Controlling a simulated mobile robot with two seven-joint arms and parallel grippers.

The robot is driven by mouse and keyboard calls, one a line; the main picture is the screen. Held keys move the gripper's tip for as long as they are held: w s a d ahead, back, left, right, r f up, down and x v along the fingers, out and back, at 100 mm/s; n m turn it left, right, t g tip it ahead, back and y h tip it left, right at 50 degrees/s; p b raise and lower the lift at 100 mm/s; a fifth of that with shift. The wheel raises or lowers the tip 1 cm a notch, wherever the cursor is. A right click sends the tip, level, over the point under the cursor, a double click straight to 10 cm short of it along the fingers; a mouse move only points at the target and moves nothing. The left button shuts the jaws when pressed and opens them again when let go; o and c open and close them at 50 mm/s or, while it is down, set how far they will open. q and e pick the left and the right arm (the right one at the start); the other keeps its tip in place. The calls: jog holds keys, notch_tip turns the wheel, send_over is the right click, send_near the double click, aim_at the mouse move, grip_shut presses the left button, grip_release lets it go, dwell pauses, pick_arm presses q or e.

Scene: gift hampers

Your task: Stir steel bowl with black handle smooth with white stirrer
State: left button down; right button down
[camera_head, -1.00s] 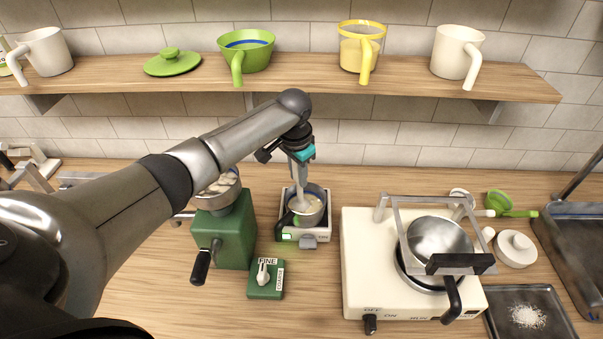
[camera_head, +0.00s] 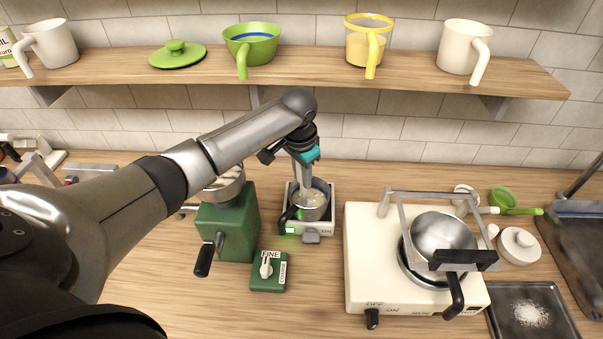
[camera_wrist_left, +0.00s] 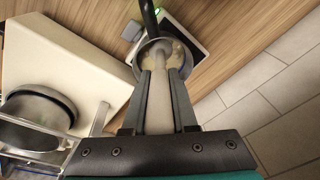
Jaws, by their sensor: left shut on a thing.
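A small steel bowl with a black handle (camera_head: 312,211) stands on a white scale with a green-lit display, and holds pale contents. It also shows in the left wrist view (camera_wrist_left: 148,51), its black handle pointing away from the gripper. My left gripper (camera_head: 304,165) is above the bowl, pointing down, and its fingers (camera_wrist_left: 162,78) are shut on the white stirrer (camera_wrist_left: 160,104). The stirrer's lower end is inside the bowl; its tip is hidden in the contents. My right gripper is in neither view.
A green grinder (camera_head: 229,226) stands left of the scale (camera_head: 326,227), with a green dial box (camera_head: 268,273) in front. On the right, a white stove (camera_head: 362,255) carries a steel pan (camera_head: 443,233) and a grey frame. A shelf (camera_head: 300,75) with jugs runs above.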

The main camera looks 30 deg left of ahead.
pick_arm(q)
jog(key=shift+s+d+f, duration=0.15)
jog(key=shift+d+f, duration=0.05)
jog(key=shift+d, duration=0.3)
jog(key=shift+s+d+f, duration=0.15)
jog(key=shift+d+f, duration=0.05)
jog(key=shift+d, duration=0.25)
jog(key=shift+w, duration=0.1)
jog(key=shift+w+d, duration=0.4)
jog(key=shift+w, duration=0.1)
jog(key=shift+w+a, duration=0.3)
jog(key=shift+w, duration=0.45)
jog(key=shift+a, duration=0.1)
